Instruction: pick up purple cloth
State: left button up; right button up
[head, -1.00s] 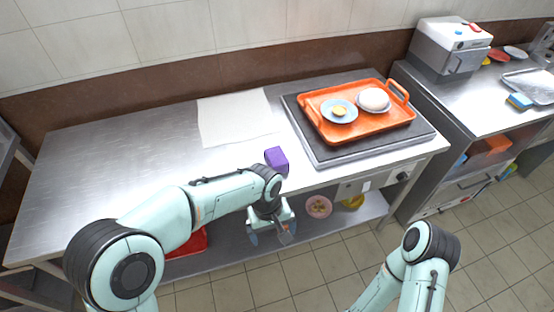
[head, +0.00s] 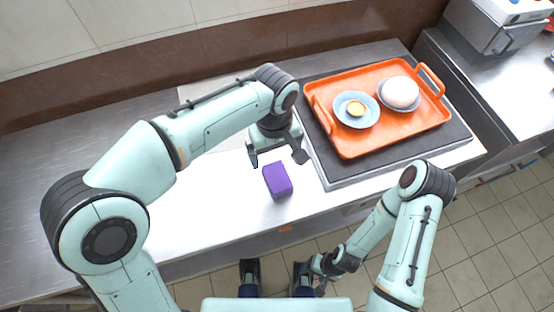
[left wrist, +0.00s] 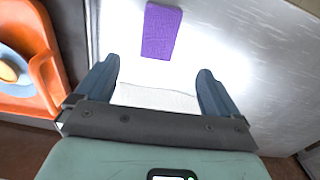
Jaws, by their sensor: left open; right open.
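The purple cloth (head: 277,181), a small folded block, lies on the steel counter near its front edge, left of the griddle. In the left wrist view the purple cloth (left wrist: 161,31) is at the top, beyond the fingertips and between their lines. My left gripper (head: 278,160) is above the counter, just behind the cloth, open and empty. Its two fingers (left wrist: 157,78) are spread in the left wrist view and do not touch the cloth. My right gripper (head: 322,286) is low at the front, away from the counter, open with nothing visible in it.
An orange tray (head: 346,142) with a blue plate (head: 367,112) and a white round item in a bowl (head: 401,92) sits on the dark griddle (head: 463,132) to the right. A white sheet (left wrist: 150,97) lies behind the cloth. The counter's left is clear.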

aim_at(277, 175)
pick_arm(q)
jog(key=f, duration=0.4)
jog(key=f+b, duration=0.1)
jog(key=f, duration=0.2)
jog(key=shift+s+f, duration=0.1)
jog(key=shift+s, duration=0.2)
jog(key=f, duration=0.5)
jog(key=shift+d+f+b, duration=0.25)
jog(key=shift+f+b, duration=0.1)
jog(key=c, duration=1.1)
